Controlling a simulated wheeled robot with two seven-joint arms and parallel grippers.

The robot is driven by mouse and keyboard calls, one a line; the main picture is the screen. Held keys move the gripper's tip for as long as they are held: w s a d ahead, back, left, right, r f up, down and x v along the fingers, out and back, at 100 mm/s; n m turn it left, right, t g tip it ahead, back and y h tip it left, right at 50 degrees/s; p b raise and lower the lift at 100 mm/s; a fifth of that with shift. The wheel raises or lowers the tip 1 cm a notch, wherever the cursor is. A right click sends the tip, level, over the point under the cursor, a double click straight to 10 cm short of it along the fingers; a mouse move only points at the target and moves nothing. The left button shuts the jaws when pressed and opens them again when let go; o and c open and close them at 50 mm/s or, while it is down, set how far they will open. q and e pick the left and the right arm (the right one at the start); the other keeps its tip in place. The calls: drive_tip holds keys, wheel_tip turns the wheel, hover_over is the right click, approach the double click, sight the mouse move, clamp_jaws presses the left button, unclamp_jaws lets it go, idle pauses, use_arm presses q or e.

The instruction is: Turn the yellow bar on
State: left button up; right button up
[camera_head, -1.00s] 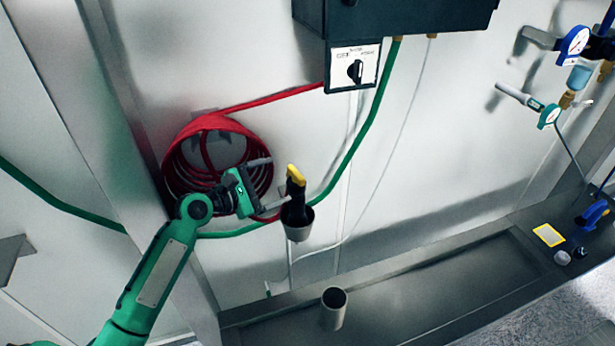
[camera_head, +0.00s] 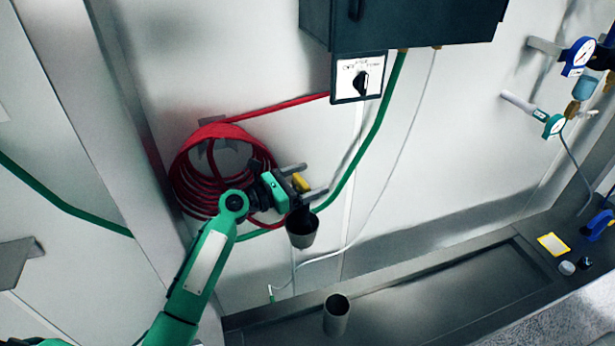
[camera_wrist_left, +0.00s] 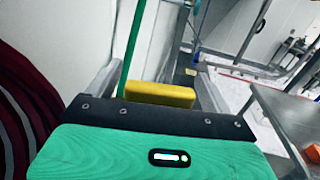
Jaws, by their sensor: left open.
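The yellow bar (camera_head: 301,183) tops a dark handle that stands in a grey cup (camera_head: 302,234) by the wall. My left gripper (camera_head: 304,180) is open, with one finger above and one below the yellow bar. In the left wrist view the yellow bar (camera_wrist_left: 160,93) lies crosswise between the two spread fingers, with a visible gap at each end. I cannot tell how deep it sits between them. The dark handle is partly hidden behind the lower finger. My right gripper is not in view.
A coiled red hose (camera_head: 208,173) hangs just left of my left gripper. A switch panel (camera_head: 358,78) sits above, with a green hose (camera_head: 375,140) beside it. An open cylinder (camera_head: 337,318) stands on the metal ledge (camera_head: 430,300).

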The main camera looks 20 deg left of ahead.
use_arm(q)
drive_tip(key=c, duration=1)
drive_tip(key=shift+f+m+g+h+b, duration=0.2)
drive_tip(key=shift+m+g+h+b, duration=0.25)
drive_tip(key=shift+b, duration=0.2)
drive_tip(key=shift+s+d+r+m+g+h+b, duration=0.1)
drive_tip(key=shift+m+g+h+b, duration=0.15)
drive_tip(key=shift+m+g+h, duration=0.25)
drive_tip(key=shift+s+d+r+m+g+h+b, duration=0.1)
drive_tip(key=shift+m+g+h+b, duration=0.15)
drive_tip(key=shift+m+g, duration=0.3)
drive_tip(key=o, duration=1)
drive_tip(key=shift+r, duration=0.1)
